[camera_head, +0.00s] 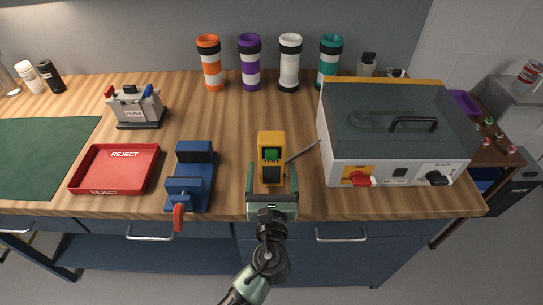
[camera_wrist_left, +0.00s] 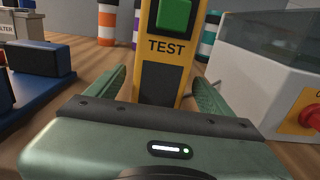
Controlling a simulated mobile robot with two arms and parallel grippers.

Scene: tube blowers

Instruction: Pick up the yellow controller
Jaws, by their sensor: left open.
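The yellow controller (camera_head: 271,148) stands upright near the front edge of the workbench, with a green button and a dark lower panel. In the left wrist view the controller (camera_wrist_left: 160,60) is close ahead, with the word TEST under its green button. My left gripper (camera_head: 271,180) is open, with one finger on each side of the controller's lower part. In the wrist view the green fingers (camera_wrist_left: 162,92) flank it, with a gap visible on both sides. The controller's base is hidden behind the gripper body. My right gripper is in neither view.
A blue vise (camera_head: 190,175) with a red handle stands left of the controller. A white box with a dark lid (camera_head: 397,120) stands close on the right. A red REJECT tray (camera_head: 115,168) lies further left. Several striped tubes (camera_head: 249,62) line the back; the wood between is clear.

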